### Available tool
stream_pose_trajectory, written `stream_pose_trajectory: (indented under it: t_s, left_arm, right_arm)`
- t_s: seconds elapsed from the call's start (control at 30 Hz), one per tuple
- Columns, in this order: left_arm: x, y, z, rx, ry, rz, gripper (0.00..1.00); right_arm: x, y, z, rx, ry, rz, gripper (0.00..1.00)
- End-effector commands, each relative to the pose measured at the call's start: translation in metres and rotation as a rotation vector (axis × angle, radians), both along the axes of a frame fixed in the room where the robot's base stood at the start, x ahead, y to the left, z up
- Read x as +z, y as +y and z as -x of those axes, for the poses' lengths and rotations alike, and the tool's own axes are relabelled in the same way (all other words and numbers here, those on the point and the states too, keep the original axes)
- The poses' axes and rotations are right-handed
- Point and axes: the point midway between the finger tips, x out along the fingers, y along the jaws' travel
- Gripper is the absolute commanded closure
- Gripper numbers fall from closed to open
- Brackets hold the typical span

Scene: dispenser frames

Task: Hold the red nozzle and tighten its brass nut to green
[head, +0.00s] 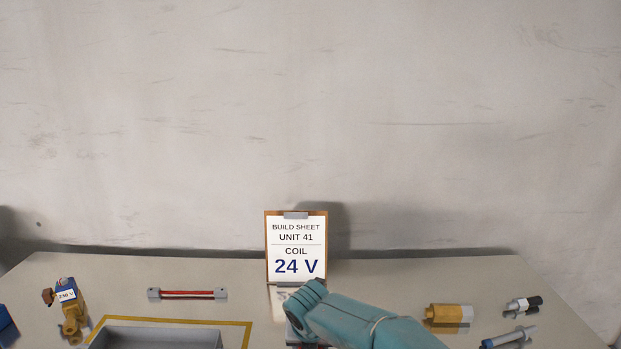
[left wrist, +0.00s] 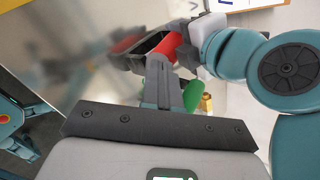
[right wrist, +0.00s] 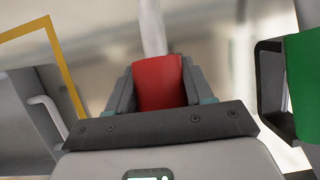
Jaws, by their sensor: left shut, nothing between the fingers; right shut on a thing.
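The red nozzle (right wrist: 158,84) sits between the fingers of my right gripper (right wrist: 157,74), which is shut on it. A pale tube rises behind it. In the left wrist view, a red part (left wrist: 162,46) shows at the dark fingers of the other gripper. My left gripper (left wrist: 160,70) is shut and empty, just below that red part. A green part (left wrist: 193,95) is right of its fingers, with a small brass-coloured piece (left wrist: 207,103) beside it. I cannot tell whether that piece is the nut. A green part (right wrist: 305,85) also shows in the right wrist view.
A clipboard (head: 296,246) reading 24 V stands at the back. A 230 V coil part (head: 68,298), a grey tray (head: 150,338), a red-striped bar (head: 188,294), a brass-coloured cylinder (head: 446,316) and small fittings (head: 523,305) lie around. My teal arm covers the front middle.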

Motion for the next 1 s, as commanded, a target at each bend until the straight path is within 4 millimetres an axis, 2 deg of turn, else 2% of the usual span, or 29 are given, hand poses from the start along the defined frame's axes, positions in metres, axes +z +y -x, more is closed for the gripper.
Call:
stream_pose_trajectory:
  t_s: [1.0]
  left_arm:
    - [-0.006,-0.013,0.006,-0.009,0.005,0.0,1.0]
  right_arm:
    - [0.001,0.002,0.0,-0.003,-0.004,-0.006,1.0]
